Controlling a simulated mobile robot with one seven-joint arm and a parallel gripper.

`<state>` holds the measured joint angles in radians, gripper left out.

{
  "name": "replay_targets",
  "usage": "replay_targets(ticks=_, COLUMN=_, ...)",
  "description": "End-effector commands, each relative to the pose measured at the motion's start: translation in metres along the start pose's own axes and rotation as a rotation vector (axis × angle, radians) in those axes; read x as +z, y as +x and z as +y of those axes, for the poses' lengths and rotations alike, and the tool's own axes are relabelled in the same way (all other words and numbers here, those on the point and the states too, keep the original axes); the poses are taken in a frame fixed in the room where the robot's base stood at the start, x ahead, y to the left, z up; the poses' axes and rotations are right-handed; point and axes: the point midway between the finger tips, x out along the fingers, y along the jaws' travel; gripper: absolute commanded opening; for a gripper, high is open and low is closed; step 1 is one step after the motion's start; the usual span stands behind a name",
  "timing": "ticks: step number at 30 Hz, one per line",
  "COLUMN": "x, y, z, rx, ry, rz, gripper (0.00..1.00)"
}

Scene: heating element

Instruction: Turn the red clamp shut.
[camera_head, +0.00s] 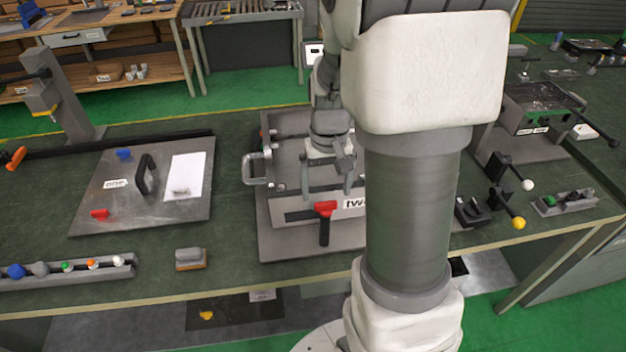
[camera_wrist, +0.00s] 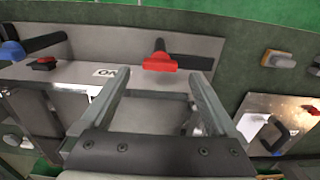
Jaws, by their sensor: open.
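The red clamp (camera_head: 325,209) sits on the front edge of the grey fixture marked "two" (camera_head: 290,216). Its red top lies crosswise, with a dark stem running toward the front of the table. In the wrist view the red clamp (camera_wrist: 160,63) shows just past and between my fingertips. My gripper (camera_head: 327,194) is open and empty, above the fixture and just behind the clamp in the head view. Its two fingers are spread wide in the wrist view (camera_wrist: 159,76), and I see no contact with the clamp. My arm hides the fixture's right part in the head view.
A silver handle (camera_head: 252,168) stands out at the fixture's left. A metal plate (camera_head: 140,212) with a black handle lies left. A small block (camera_head: 190,258) sits near the front edge.

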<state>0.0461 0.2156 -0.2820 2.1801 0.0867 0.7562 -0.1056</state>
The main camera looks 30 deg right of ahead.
Motion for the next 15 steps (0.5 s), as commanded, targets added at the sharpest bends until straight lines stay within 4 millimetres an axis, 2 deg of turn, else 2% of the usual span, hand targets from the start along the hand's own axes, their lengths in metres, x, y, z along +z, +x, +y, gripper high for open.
replay_targets(ticks=1, x=0.001, y=0.010, z=0.000, rx=0.001, ry=0.001, rz=-0.005, gripper=0.95)
replay_targets(ticks=6, x=0.000, y=0.028, z=0.000, rx=0.000, ry=0.001, rz=-0.001, gripper=0.95)
replay_targets(ticks=15, x=0.000, y=0.035, z=0.000, rx=0.000, ry=0.000, rz=0.000, gripper=0.95)
